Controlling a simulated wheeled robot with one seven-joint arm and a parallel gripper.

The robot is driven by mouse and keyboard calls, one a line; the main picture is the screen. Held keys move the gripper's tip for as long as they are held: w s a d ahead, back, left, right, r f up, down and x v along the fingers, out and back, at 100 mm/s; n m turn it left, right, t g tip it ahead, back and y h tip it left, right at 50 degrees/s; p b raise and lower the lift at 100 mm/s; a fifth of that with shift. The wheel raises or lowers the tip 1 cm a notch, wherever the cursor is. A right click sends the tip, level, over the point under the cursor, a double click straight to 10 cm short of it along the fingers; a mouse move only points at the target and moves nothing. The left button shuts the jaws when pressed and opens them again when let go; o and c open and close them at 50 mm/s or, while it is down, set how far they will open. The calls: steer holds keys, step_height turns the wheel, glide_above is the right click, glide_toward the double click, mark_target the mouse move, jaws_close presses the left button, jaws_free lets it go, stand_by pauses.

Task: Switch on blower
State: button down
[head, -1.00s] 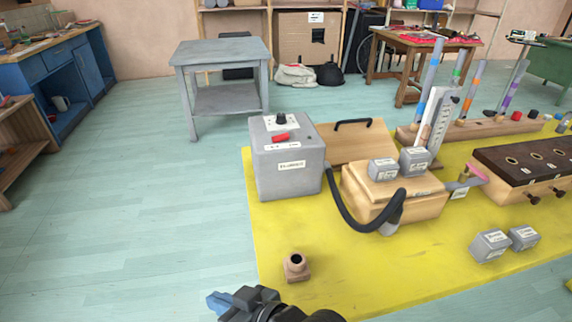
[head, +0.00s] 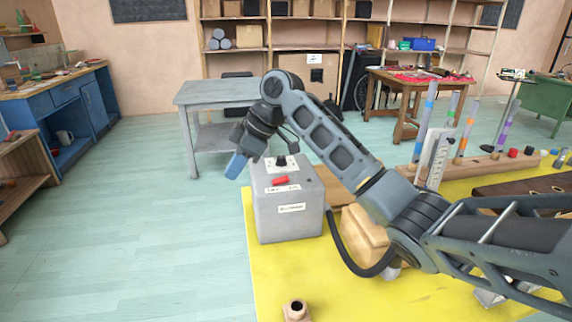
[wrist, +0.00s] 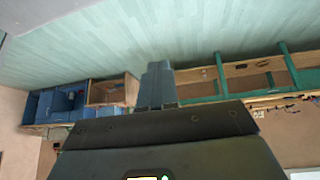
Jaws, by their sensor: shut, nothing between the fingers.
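The blower is a grey box (head: 290,225) at the left edge of the yellow mat in the head view. A red switch (head: 280,181) sits on its sloped upper face, with a black knob (head: 281,161) above it. A black hose (head: 345,250) runs from its right side toward a wooden box. My gripper (head: 236,166), with blue fingertips, is shut and empty. In the head view it appears just left of the blower's top, apart from the switch. In the wrist view the shut fingers (wrist: 156,85) point over the floor, and the blower is not seen there.
A small wooden socket piece (head: 296,311) stands on the front of the yellow mat (head: 270,285). A grey table (head: 205,98) stands behind. The floor left of the mat is clear.

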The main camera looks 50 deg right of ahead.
steer(key=s+d+r+n+g+h, duration=0.1)
steer(key=s+d+r+g+h, duration=0.1)
steer(key=d+r, duration=0.9)
steer(key=s+d+g, duration=0.1)
steer(key=s+d, duration=0.1)
steer(key=shift+s+d+h, duration=0.2)
steer(key=shift+s+h, duration=0.2)
steer(key=p, duration=0.1)
glide_above(283, 178)
step_height(283, 178, down, 10)
steer(key=shift+f, duration=0.1)
steer(key=f, duration=0.3)
steer(key=shift+s+d+p, duration=0.2)
steer(key=shift+d+p, duration=0.1)
steer(key=shift+p, duration=0.1)
steer(key=shift+f, duration=0.35)
steer(key=shift+d, duration=0.1)
